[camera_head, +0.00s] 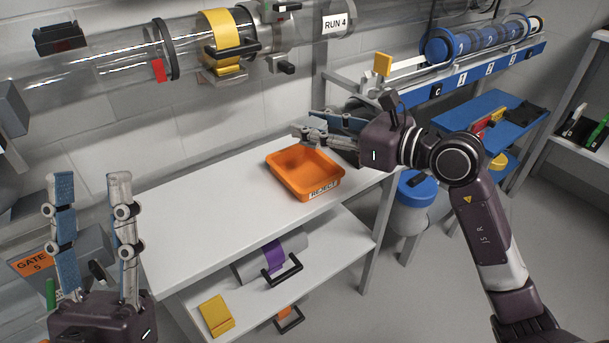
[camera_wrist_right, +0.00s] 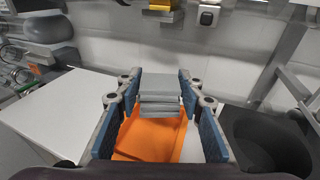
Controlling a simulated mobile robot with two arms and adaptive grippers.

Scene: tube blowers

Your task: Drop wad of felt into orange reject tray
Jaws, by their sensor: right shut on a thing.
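The orange reject tray (camera_head: 312,192) sits on the white table, and its visible inside looks empty. Its front label is hard to read. In the right wrist view the tray (camera_wrist_right: 150,150) shows below and between the fingers. My right gripper (camera_head: 318,126) is at the tray's back right side in the head view, held above the table. It is shut on a grey, layered, block-like wad of felt (camera_wrist_right: 160,95), which sits between both blue finger pads. The felt is hard to make out in the head view. My left gripper (camera_head: 90,185) is open and empty at the left, fingers upward.
The white table top (camera_head: 210,205) is clear left of the tray. A shelf below (camera_head: 250,300) holds a tube piece with a purple band and a yellow block. A clear pipe (camera_head: 110,65) runs along the wall above. A blue-lidded bin (camera_head: 415,190) stands right of the table.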

